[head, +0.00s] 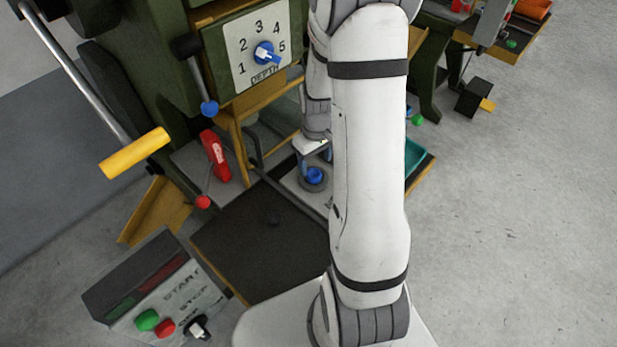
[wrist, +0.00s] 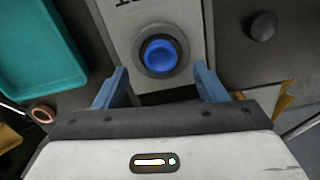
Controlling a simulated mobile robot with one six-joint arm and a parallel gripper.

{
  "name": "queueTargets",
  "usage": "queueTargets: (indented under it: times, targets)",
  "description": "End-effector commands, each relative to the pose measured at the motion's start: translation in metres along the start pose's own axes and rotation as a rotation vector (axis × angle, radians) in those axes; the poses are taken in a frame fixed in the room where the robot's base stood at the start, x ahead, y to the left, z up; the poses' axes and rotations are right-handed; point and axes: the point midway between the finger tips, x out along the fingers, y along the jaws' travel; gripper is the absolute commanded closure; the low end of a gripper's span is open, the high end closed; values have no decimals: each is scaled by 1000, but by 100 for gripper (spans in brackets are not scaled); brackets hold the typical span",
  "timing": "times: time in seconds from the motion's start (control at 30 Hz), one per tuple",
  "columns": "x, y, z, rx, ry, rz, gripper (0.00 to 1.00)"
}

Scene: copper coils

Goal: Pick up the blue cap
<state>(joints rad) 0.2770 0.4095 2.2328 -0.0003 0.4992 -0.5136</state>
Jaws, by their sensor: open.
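The blue cap (wrist: 160,55) is round and sits in a dark ring on a light plate in the wrist view, at the upper middle. It also shows in the head view (head: 315,175), below my gripper and left of my arm. My gripper (wrist: 160,82) has its two blue fingers spread apart, one on each side of the cap's line and a little nearer the camera. Nothing is between the fingers. In the head view my gripper (head: 317,160) is partly hidden by my own arm.
A teal tray (wrist: 40,45) lies left of the plate, with a copper ring (wrist: 43,114) below it. A dark knob (wrist: 262,26) stands to the right. In the head view, a green machine with a depth dial (head: 265,53) rises behind, and a red object (head: 215,155) stands left.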

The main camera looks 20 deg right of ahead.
Motion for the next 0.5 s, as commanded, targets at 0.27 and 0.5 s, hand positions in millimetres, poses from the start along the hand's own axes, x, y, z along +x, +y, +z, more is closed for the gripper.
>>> queueTargets:
  times: [0.27,0.5]
  targets:
    - [36,-2,-2,1,-3,-2,35]
    - [49,-1,-2,2,0,0,35]
